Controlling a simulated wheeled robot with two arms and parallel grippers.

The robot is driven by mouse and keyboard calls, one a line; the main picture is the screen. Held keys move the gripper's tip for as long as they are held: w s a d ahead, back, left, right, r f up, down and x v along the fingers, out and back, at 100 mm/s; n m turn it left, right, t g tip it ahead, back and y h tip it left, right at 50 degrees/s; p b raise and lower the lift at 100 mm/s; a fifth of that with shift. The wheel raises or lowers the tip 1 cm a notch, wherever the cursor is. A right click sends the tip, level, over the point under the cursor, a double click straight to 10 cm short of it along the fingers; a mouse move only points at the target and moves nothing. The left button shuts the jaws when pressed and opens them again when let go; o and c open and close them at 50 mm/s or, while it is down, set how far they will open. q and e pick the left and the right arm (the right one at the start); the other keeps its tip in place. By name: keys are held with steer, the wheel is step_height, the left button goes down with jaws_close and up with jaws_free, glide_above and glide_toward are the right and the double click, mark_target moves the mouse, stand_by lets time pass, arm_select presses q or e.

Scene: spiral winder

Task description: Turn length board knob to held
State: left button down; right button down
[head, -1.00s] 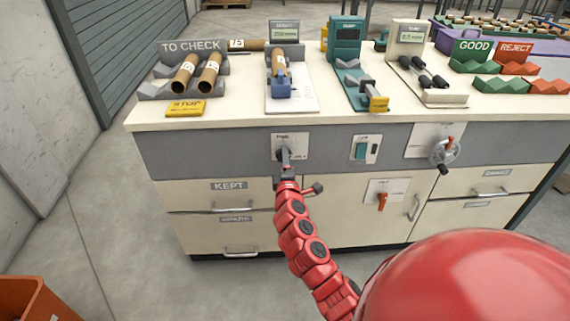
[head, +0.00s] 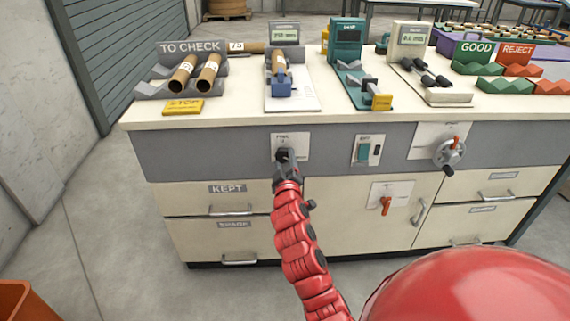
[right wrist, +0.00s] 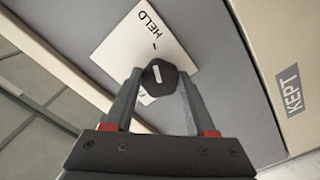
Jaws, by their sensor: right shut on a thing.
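The length board knob (right wrist: 157,76) is a dark knob with a white pointer line, on a pale plate (right wrist: 172,42) marked HELD in the right wrist view. In the head view the plate (head: 303,143) sits on the grey front panel, below the length board (head: 306,101). My right gripper (right wrist: 158,84) is shut on the knob, one finger on each side. In the head view my right gripper (head: 287,164) covers most of the knob. My left gripper is not in view.
On the bench top stand a TO CHECK rack (head: 190,62) with tubes, a teal gauge (head: 346,40) and GOOD and REJECT racks. A switch (head: 364,151), a crank wheel (head: 449,152) and an orange lever (head: 386,205) are right of the knob. The KEPT drawer (head: 228,199) is below left.

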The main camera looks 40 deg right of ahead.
steer(key=shift+f+m, duration=0.1)
steer(key=shift+m, duration=0.2)
stand_by(0.4)
steer(key=shift+c, duration=1.1)
jaws_free()
steer(key=p+v, duration=0.2)
steer(key=v, duration=1.5)
steer(key=shift+s+p, duration=0.15)
steer(key=shift+p, duration=0.25)
steer(key=shift+a, duration=0.15)
